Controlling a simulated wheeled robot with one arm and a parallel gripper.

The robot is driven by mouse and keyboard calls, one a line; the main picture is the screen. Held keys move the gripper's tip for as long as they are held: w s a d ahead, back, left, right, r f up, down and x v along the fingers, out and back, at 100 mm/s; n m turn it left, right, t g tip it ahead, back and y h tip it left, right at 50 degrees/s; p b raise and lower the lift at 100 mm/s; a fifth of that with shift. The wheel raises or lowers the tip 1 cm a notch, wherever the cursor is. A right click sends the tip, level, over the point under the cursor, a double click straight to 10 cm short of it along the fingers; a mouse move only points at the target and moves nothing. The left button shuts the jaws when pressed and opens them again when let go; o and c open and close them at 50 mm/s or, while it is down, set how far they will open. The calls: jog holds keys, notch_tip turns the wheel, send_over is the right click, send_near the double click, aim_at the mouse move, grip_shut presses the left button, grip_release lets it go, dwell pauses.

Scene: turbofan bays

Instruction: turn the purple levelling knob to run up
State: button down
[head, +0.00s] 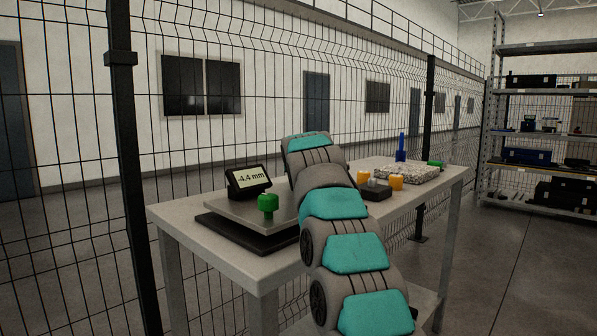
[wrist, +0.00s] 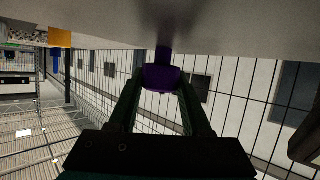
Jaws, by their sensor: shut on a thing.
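The purple levelling knob (wrist: 163,78) shows in the wrist view on a short purple stem, close to a pale grey surface. My gripper (wrist: 160,90) has its two dark fingers on either side of the knob and is shut on it. In the head view my arm hides the knob and the gripper. A levelling plate (head: 238,208) rests over a dark base (head: 245,237) on the table. A green knob (head: 267,204) stands at its front corner. A small display (head: 248,181) behind it reads -4.4 mm.
The grey table (head: 180,216) also holds a dark block with orange knobs (head: 378,192), a speckled slab (head: 405,173), a blue upright item (head: 401,149) and another green piece (head: 437,162). A wire fence (head: 220,100) runs behind. Shelving (head: 545,93) stands at the right.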

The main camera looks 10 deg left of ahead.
jog(key=shift+n+y, duration=0.4)
jog(key=shift+r+n+g+y+p, duration=0.1)
jog(key=shift+n+g+y+p, duration=0.25)
jog(key=shift+n+y, duration=0.4)
jog(key=shift+n+g+y, duration=0.45)
jog(key=shift+n+y, duration=0.5)
jog(key=shift+y, duration=0.2)
jog(key=shift+c, duration=1.8)
grip_release()
jog(key=shift+s, duration=0.15)
